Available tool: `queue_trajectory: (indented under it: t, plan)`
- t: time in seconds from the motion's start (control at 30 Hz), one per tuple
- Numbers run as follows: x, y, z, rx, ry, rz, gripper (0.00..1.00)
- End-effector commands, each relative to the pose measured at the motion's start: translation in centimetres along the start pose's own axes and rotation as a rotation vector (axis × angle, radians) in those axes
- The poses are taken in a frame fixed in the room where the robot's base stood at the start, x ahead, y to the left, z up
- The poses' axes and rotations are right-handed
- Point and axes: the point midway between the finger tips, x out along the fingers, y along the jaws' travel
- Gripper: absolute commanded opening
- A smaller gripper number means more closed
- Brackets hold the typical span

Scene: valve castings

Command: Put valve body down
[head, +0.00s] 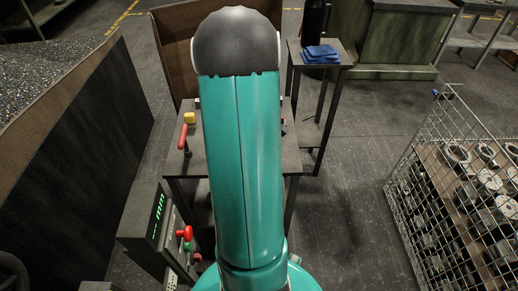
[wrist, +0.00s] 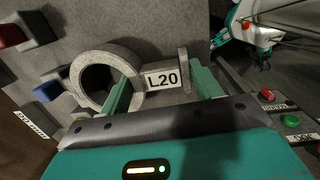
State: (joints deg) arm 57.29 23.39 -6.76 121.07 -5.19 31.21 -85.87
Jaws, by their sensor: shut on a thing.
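The valve body (wrist: 120,60) is a grey casting with a round ring-shaped end at left, a thin flange at right and a white L20 label between them. In the wrist view my gripper (wrist: 162,87) has its two green fingers on either side of the labelled middle part, shut on it. I cannot tell whether the casting touches the grey surface behind it. In the head view my teal arm covers the middle, and the gripper and valve body are hidden behind it.
A small dark table (head: 186,160) bears a red-handled item (head: 183,137) and a yellow block (head: 190,118). A button panel (head: 168,235) stands at left front, a wire crate (head: 425,150) of castings at right.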

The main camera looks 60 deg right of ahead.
Motion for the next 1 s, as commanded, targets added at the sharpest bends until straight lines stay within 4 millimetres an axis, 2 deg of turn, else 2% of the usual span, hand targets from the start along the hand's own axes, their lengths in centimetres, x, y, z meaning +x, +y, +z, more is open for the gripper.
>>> queue_trajectory:
  t: [0.73,0.77,0.87,1.0]
  plan:
    - [0.32,0.17,-0.03,0.000,0.000,0.006,0.00]
    - [0.31,0.17,-0.03,0.000,0.000,0.007,0.68]
    - [0.33,0.13,-0.03,0.000,0.000,0.005,0.87]
    - [0.38,0.07,-0.04,0.000,0.000,0.003,0.89]
